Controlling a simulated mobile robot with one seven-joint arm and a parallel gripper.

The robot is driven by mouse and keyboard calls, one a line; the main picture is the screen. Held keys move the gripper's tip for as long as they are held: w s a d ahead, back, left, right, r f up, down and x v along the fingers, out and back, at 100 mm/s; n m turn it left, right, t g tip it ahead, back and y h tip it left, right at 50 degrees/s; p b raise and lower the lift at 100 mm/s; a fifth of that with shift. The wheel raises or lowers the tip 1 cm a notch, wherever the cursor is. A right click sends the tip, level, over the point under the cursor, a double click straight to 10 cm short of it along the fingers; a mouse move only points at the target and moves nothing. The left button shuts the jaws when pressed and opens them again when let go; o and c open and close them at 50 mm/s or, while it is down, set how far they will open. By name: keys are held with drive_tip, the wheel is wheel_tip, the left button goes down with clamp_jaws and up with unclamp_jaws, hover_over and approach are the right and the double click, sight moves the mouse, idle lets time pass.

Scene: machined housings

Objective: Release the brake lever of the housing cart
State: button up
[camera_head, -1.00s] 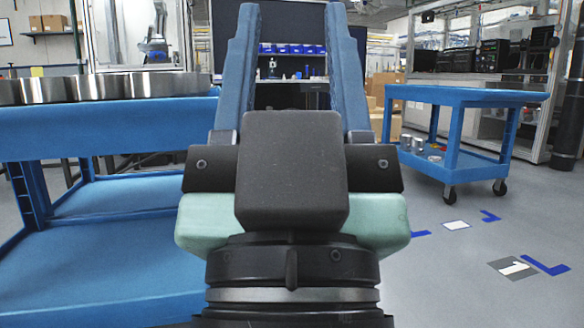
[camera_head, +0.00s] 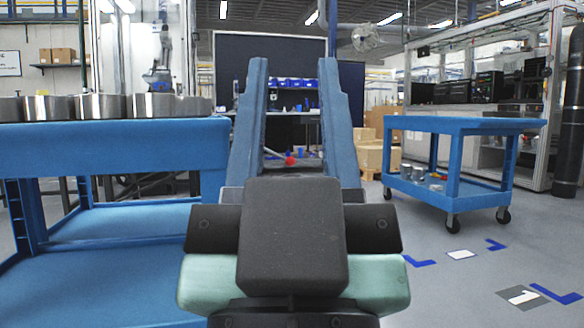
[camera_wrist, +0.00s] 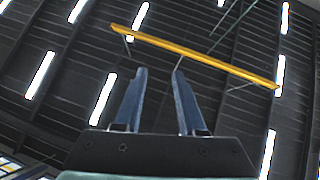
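The blue cart (camera_head: 110,148) at the left of the head view carries several metallic cylindrical housings (camera_head: 103,106) on its top. A small red knob (camera_head: 290,160) on a thin grey rod shows between my fingers in the head view, beyond the palm. It looks like a lever handle, but I cannot tell what it is fixed to. My gripper (camera_head: 293,62) is open and empty, its two long blue fingers apart and pointing up and away. The wrist view shows the open gripper (camera_wrist: 158,72) against the ceiling, with no cart or lever in view.
A second blue cart (camera_head: 465,126) on black casters stands at the right with small parts on its lower shelf. Cardboard boxes (camera_head: 378,158) are stacked behind. The grey floor (camera_head: 440,285) at the right is clear, with blue and white markings.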

drive_tip(key=shift+r, duration=0.3)
drive_tip(key=shift+c, duration=1.2)
wheel_tip(320, 180, up, 28)
drive_tip(key=p, duration=2.9)
drive_tip(key=shift+r, duration=0.25)
clamp_jaws()
drive_tip(key=shift+f, duration=0.15)
drive_tip(key=shift+w, duration=0.15)
